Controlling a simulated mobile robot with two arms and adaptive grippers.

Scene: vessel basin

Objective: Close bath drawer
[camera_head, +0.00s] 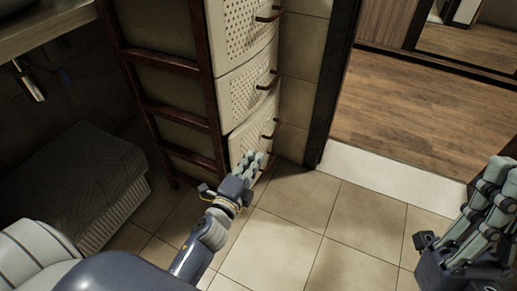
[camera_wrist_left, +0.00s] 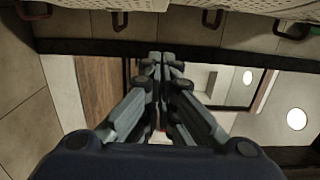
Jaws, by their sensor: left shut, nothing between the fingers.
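A tall white drawer unit with perforated fronts (camera_head: 242,28) and dark handles stands at the top centre of the head view. A lower drawer front (camera_head: 245,136) has a dark gap along its left edge; I cannot tell how far out it sits. My left gripper (camera_head: 257,160) is shut and empty, low in front of the unit, overlapping the lowest fronts; contact cannot be told. In the left wrist view its fingers (camera_wrist_left: 163,62) are together, with drawer handles (camera_wrist_left: 212,19) along the top edge. My right gripper (camera_head: 497,175) is at the right edge, away from the drawers; its finger opening is unclear.
A dark red ladder-like frame (camera_head: 213,95) stands just left of the drawers. A grey-covered box (camera_head: 75,175) is at the left. A doorway with a pale threshold (camera_head: 385,176) lies right. The tiled floor (camera_head: 275,240) in front is clear.

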